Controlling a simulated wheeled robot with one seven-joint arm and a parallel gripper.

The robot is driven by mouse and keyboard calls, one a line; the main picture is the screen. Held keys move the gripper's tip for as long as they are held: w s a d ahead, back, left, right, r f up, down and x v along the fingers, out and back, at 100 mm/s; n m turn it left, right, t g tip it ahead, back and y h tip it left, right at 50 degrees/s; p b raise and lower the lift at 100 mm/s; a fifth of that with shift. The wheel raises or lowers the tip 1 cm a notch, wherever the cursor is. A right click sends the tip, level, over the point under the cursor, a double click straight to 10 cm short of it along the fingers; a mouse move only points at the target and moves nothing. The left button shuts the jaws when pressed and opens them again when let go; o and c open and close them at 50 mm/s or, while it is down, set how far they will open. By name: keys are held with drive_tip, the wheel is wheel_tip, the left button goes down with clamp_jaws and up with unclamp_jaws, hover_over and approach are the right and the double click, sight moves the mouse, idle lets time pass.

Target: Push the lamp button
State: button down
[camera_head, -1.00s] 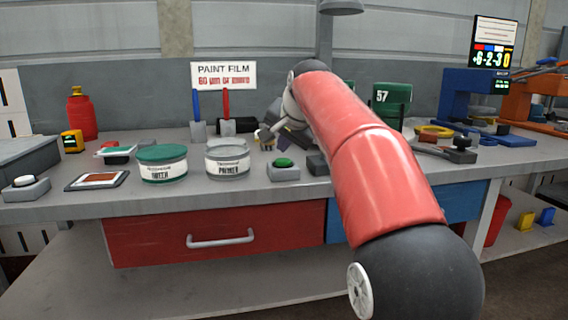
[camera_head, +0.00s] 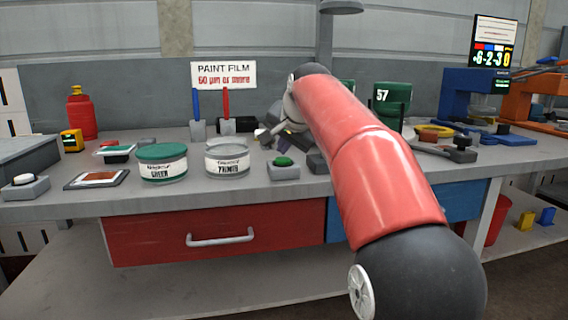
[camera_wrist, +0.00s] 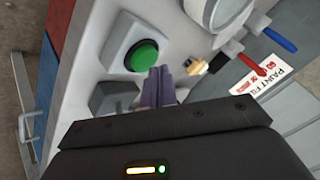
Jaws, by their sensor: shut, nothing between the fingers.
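A green domed button (camera_head: 283,161) sits on a small grey box (camera_head: 284,174) near the front of the bench. The button also shows large in the wrist view (camera_wrist: 142,56). A second box with a white button (camera_head: 23,180) stands at the far left. A lamp shade (camera_head: 341,6) hangs at the top on a post. My gripper (camera_wrist: 160,72) is shut and empty, its purple-grey fingers together beside the green button's box. The fingertips look apart from the green button; their height above the bench is unclear. In the head view my red arm partly hides the gripper.
A green paint tin (camera_head: 162,163) and a grey primer tin (camera_head: 227,158) stand left of the green button. A dark grey block (camera_wrist: 112,97) lies close to its box. Blue and red-handled tools (camera_head: 226,105) stand behind.

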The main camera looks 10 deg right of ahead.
sight(284, 160)
drive_tip(key=shift+f+b, duration=0.3)
drive_tip(key=shift+f, duration=0.15)
idle(0.6)
drive_tip(key=shift+r, duration=0.1)
drive_tip(key=shift+r+p, duration=0.85)
drive_tip(key=shift+p, duration=0.2)
wheel_tip(284, 160, up, 2)
drive_tip(key=p, duration=0.2)
drive_tip(key=shift+r+p, duration=0.25)
drive_tip(key=shift+p, duration=0.05)
wheel_tip(284, 160, up, 4)
drive_tip(key=shift+f+p, duration=0.25)
drive_tip(key=shift+p, duration=0.15)
